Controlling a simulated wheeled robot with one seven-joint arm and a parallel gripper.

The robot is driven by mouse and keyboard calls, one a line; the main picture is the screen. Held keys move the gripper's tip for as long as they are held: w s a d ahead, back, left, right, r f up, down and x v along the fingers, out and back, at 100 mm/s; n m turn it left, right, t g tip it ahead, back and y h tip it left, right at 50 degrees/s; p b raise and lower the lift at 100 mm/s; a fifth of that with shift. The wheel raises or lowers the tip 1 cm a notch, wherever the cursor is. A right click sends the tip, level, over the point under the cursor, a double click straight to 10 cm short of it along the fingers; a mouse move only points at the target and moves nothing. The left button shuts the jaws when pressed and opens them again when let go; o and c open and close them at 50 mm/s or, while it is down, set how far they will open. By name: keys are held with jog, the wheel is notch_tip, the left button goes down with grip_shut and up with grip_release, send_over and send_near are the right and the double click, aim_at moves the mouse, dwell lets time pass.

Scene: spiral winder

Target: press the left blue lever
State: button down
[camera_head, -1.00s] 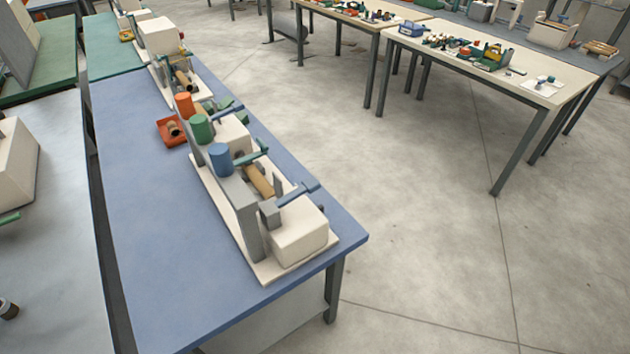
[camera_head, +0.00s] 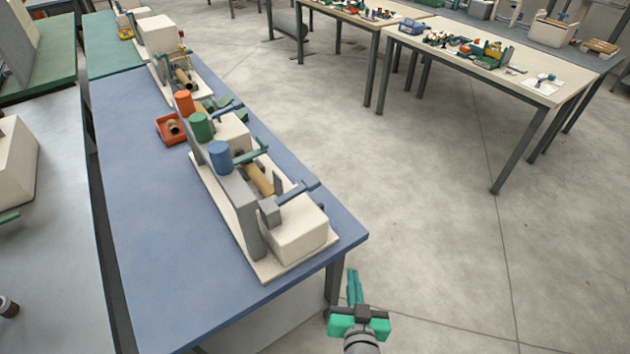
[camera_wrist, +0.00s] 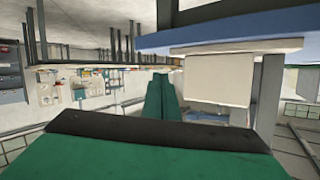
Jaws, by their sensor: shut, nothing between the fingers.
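The spiral winder (camera_head: 291,237) stands on the blue table, with a cream block at its near end. A blue lever (camera_head: 300,193) sticks up to the right from the grey bracket by the cream block. A green-teal lever (camera_head: 251,157) lies farther back, above a brown roll (camera_head: 260,178). My gripper (camera_head: 352,285) is beyond the table's near right corner, to the right of and apart from the winder. Its teal fingers are together and empty. In the wrist view the shut fingers (camera_wrist: 161,98) point ahead, left of the cream block (camera_wrist: 217,80); no lever is clear there.
The blue table (camera_head: 140,200) has bare space left of the winder. Blue (camera_head: 220,155), green (camera_head: 200,127) and orange (camera_head: 184,102) cylinders stand along the grey wall. An orange tray (camera_head: 171,130) sits behind. Open floor (camera_head: 430,220) lies to the right.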

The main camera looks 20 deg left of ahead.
aim_at(292, 194)
jog(key=w+a+r+n+g+y, duration=0.1)
jog(key=w+a+r+n+y, duration=0.1)
jog(key=r, duration=0.5)
jog(key=w+a+r+n+g+y, duration=0.1)
jog(key=w+a+r+n+y, duration=0.2)
jog(key=r, duration=0.5)
jog(key=w+a+r+n+g+y, duration=0.2)
jog(key=w+r+n, duration=0.2)
jog(key=r, duration=0.3)
jog(key=shift+a+r+n+y, duration=0.3)
jog(key=shift+n, duration=0.3)
jog(key=w+a+f, duration=0.6)
jog(key=a, duration=0.1)
jog(key=shift+w+f, duration=0.25)
jog(key=shift+w, duration=0.05)
